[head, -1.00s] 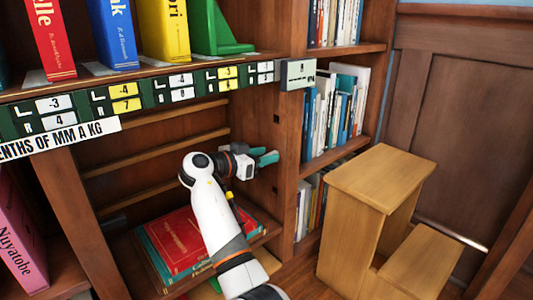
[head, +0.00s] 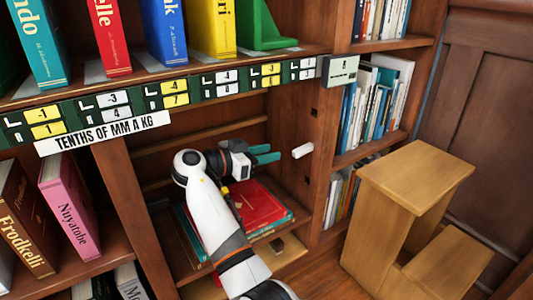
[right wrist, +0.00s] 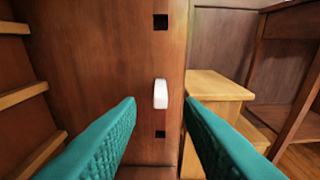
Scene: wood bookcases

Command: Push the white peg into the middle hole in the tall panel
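The white peg (head: 302,150) sticks out of the tall wood panel (head: 322,150), between an upper square hole (head: 314,112) and a lower one. A good length of the peg shows outside the panel. My right gripper (head: 268,153) is open and empty, a short way left of the peg and apart from it. In the right wrist view the peg (right wrist: 161,94) shows straight ahead between the two spread teal fingers, with the upper hole (right wrist: 160,21) above it and the lower hole (right wrist: 160,134) below. The peg covers the middle hole. My left gripper is not in view.
A wooden step stool (head: 415,175) stands right of the panel. Red and teal books (head: 262,205) lie in the compartment below my right gripper. A shelf with a green label strip (head: 220,82) runs above my arm. A small grey box (head: 340,70) sits at the panel's upper front.

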